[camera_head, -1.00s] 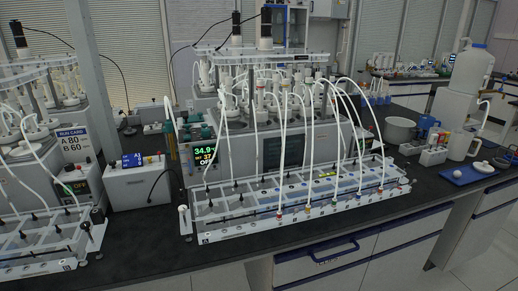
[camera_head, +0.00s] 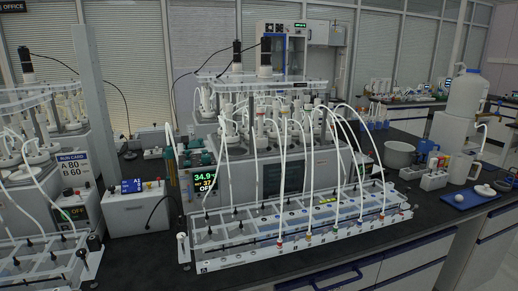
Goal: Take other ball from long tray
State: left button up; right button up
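A long white tray-like rack (camera_head: 235,258) runs along the front of the dark bench, with white tubes coming down to coloured fittings on it. A small yellow item (camera_head: 327,200) shows on the rack's top, but it is too small to tell whether it is a ball. At the right, a small blue tray (camera_head: 481,204) holds a pale yellow ball (camera_head: 459,198) and a white rounded object (camera_head: 485,190). Neither of my grippers is in view.
Behind the rack stands a reactor unit with a lit display (camera_head: 205,183). A second rack (camera_head: 45,265) is at the left. A grey pot (camera_head: 399,154), a white jug (camera_head: 463,168) and a large white bottle (camera_head: 468,95) stand at the right.

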aim_at(459, 199)
jog(key=z, duration=1.45)
jog(key=i+l+z, duration=0.35)
jog(key=i, duration=0.25)
jog(key=i+z, duration=0.35)
jog(key=i, duration=0.2)
jog(key=i+l+u, duration=0.1)
jog(key=i, duration=0.55)
jog(key=i+l+u, duration=0.15)
jog(key=i, duration=0.55)
jog(key=i+l+u, duration=0.1)
jog(key=i+u, duration=0.15)
jog(key=u, duration=0.15)
jog(key=i+l+u, duration=0.15)
jog(key=u, duration=0.25)
jog(key=i+l+u, duration=0.4)
jog(key=l+u, duration=0.15)
jog(key=u, duration=0.25)
jog(key=i+l+u, duration=0.15)
jog(key=l+u, duration=0.25)
